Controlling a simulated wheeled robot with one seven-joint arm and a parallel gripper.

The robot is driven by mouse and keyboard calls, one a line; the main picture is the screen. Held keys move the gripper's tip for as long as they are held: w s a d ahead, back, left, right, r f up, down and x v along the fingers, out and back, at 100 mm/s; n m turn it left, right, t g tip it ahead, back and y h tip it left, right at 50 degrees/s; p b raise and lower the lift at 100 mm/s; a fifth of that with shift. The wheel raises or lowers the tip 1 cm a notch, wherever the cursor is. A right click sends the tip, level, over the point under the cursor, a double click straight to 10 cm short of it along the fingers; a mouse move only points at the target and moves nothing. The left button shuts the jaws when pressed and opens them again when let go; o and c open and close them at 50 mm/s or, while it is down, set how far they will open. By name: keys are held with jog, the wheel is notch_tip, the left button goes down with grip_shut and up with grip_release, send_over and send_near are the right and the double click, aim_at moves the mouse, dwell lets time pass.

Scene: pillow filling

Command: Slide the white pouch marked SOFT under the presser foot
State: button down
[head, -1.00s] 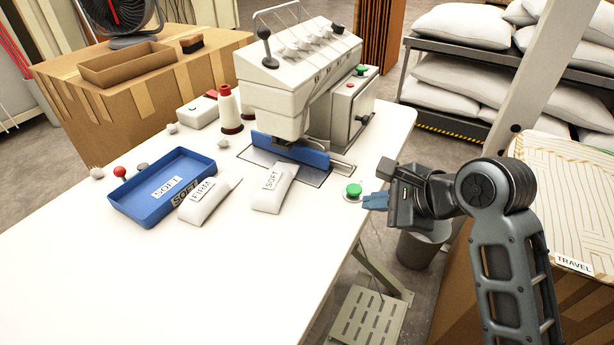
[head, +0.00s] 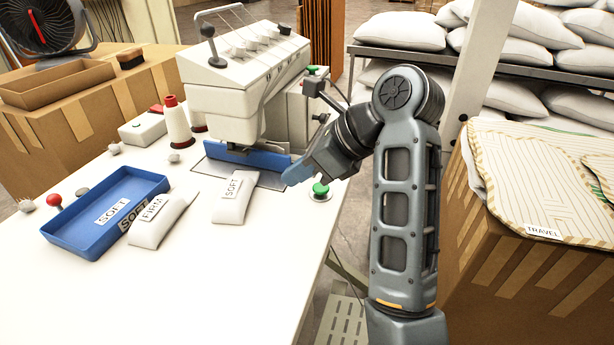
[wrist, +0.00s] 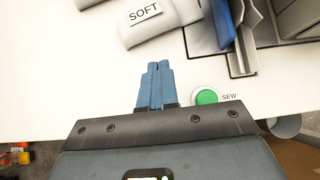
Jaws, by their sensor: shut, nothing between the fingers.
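The white pouch marked SOFT (head: 234,196) lies on the white table in front of the sewing machine (head: 245,85). Its far end reaches the machine's blue guard (head: 245,158); whether it is under the presser foot is hidden. In the wrist view the pouch (wrist: 155,18) lies ahead of my fingertips, apart from them. My gripper (head: 288,178) is shut and empty, with blue fingers, right of the pouch and behind the green SEW button (head: 320,190). In the wrist view the closed gripper (wrist: 158,68) points at the table beside the green button (wrist: 206,97).
Thread cones (head: 177,122) stand behind. The table's (head: 190,290) front area is clear. A TRAVEL-marked pillow cover (head: 530,190) lies on a box to the right.

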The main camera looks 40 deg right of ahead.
aim_at(243, 183)
jog(key=x, duration=0.5)
jog(key=w+a, duration=0.1)
jog(key=w, duration=0.1)
jog(key=shift+w+a+f+p, duration=0.1)
jog(key=shift+w+a+p, duration=0.2)
jog(key=shift+w+a, duration=0.35)
jog(key=shift+w, duration=0.15)
jog(key=shift+w+a+p, duration=0.45)
jog(key=shift+w+p, duration=0.15)
jog(key=shift+p, duration=0.3)
jog(key=shift+w+a, duration=0.1)
jog(key=shift+w, duration=0.1)
